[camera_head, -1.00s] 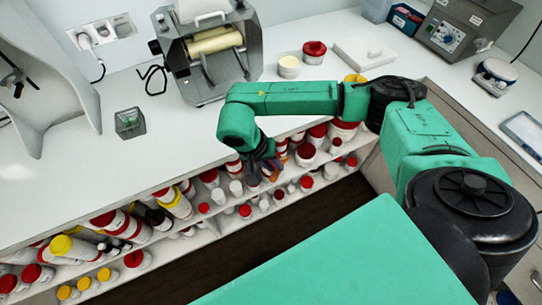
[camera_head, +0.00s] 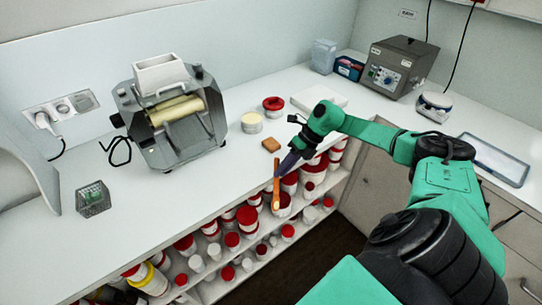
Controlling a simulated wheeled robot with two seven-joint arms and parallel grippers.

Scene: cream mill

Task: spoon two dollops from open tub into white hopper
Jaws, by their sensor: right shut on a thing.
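The white hopper (camera_head: 160,72) sits on top of the grey roller mill at the back left of the counter. A pale tub (camera_head: 251,123) with a cream-coloured top, apparently the open tub, stands right of the mill. My right gripper (camera_head: 284,166) is over the counter's front edge, in front of and right of the tub. It is shut on an orange-brown spoon (camera_head: 276,187), which hangs steeply downward past the edge. The spoon is apart from the tub and the hopper. Its bowl is too small to read. My left gripper is out of view.
A red-topped jar (camera_head: 273,106) stands behind the tub. A white slab (camera_head: 318,98) and a grey control box (camera_head: 400,66) are farther right. Shelves of jars lie below the counter.

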